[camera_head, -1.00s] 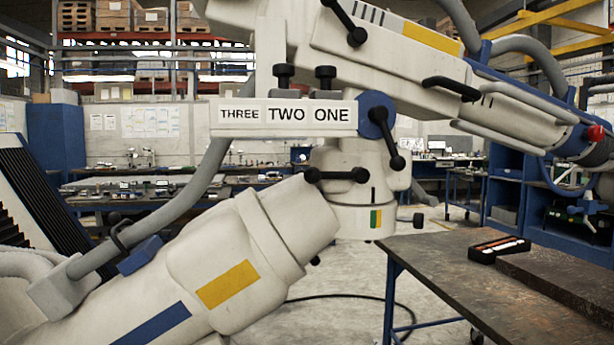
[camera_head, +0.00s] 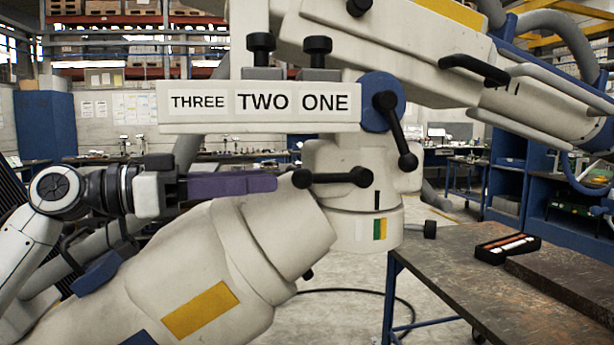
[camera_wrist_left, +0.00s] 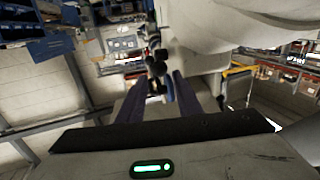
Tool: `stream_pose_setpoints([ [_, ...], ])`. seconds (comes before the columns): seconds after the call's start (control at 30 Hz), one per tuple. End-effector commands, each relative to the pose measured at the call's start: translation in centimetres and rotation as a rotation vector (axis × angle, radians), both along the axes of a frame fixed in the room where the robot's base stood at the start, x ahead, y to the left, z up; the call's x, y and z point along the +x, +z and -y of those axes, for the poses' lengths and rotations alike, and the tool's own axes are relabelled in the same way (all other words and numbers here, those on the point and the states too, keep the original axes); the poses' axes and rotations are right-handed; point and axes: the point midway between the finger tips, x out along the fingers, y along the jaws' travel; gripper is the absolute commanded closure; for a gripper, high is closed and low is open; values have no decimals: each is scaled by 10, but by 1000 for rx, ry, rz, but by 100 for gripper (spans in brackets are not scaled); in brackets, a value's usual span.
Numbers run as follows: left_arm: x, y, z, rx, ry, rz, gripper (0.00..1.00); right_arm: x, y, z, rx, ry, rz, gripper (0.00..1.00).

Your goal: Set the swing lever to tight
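A black lever with round knob ends (camera_head: 331,178) lies nearly level across the white joint below the sign plate. A second black lever (camera_head: 395,130) hangs tilted from a blue disc. No lever label reading "tight" is visible. My left gripper (camera_head: 275,183) reaches in from the left with dark purple fingers, their tips just left of the level lever's left knob. In the left wrist view the left gripper (camera_wrist_left: 162,76) has its fingers apart, with dark knobs (camera_wrist_left: 157,66) showing between and beyond the tips. Contact cannot be told. My right gripper is not in view.
The sign plate (camera_head: 260,107) reading THREE, TWO, ONE sits above the fingers. A thick white arm with a yellow patch (camera_head: 200,309) lies below them. A collar with a green mark (camera_head: 380,229) is under the lever. A workbench (camera_head: 460,265) stands at the right.

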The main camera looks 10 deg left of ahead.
Motion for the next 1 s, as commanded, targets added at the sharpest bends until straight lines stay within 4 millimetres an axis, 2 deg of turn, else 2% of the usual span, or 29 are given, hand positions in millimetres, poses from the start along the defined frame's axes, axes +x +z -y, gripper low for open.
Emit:
stream_pose_setpoints([
  [0.2,19,3,38,0,-2,0,68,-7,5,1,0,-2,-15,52],
  [0.4,34,2,65,-1,-1,0,68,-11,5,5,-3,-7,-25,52],
  [0.6,40,0,77,0,1,0,68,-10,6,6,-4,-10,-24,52],
  [0.87,41,-1,77,0,1,0,68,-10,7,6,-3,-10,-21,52],
  [1.0,41,0,77,0,1,0,92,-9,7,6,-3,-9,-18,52],
])
